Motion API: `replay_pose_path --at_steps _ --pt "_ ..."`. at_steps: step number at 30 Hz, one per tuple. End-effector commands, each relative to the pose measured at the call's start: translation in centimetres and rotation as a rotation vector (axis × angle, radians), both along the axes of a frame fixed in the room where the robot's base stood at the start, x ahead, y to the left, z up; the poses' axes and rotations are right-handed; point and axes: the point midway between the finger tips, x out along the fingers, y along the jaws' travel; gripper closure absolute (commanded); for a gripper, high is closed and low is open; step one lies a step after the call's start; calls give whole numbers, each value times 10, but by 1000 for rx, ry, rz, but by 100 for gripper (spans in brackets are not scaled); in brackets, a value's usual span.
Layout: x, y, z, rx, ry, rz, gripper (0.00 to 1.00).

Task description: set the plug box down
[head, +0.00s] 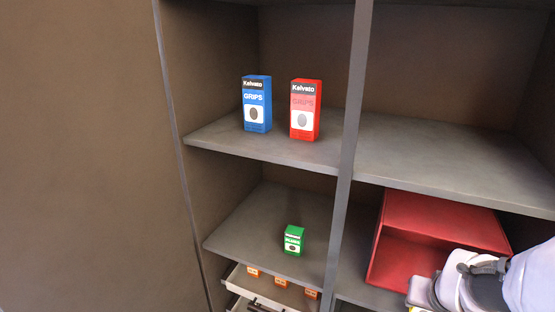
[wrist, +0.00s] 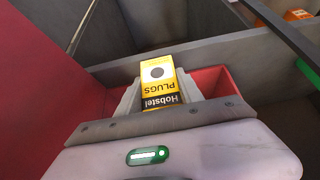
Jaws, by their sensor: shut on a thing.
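The plug box (wrist: 158,82) is yellow and black, marked "PLUGS" and "Hobstel", its lettering upside down in the wrist view. My gripper (wrist: 157,92) is shut on it, with a finger on each side. In the wrist view red walls (wrist: 45,85) stand on both sides of the gripper. What is under the box is hidden; I cannot tell whether it touches anything.
Blue (head: 257,104) and red (head: 305,110) grips boxes stand on the upper left shelf. A small green box (head: 293,241) stands on the shelf below, above a tray (head: 238,279) with orange boxes. A grey post (head: 350,140) divides the bays. The upper right shelf (head: 450,165) is bare.

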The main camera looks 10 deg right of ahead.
Motion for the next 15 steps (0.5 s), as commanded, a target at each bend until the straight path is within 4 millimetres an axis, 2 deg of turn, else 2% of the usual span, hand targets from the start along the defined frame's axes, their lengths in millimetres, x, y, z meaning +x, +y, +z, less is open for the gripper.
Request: replay_pose_path --at_steps 1,3,8,15 --pt "13 -8 -7 1 0 0 100" --pt "28 -17 -7 2 1 0 100" --pt "45 -28 -6 1 1 -1 100" --pt "82 -51 -9 1 0 -2 100"
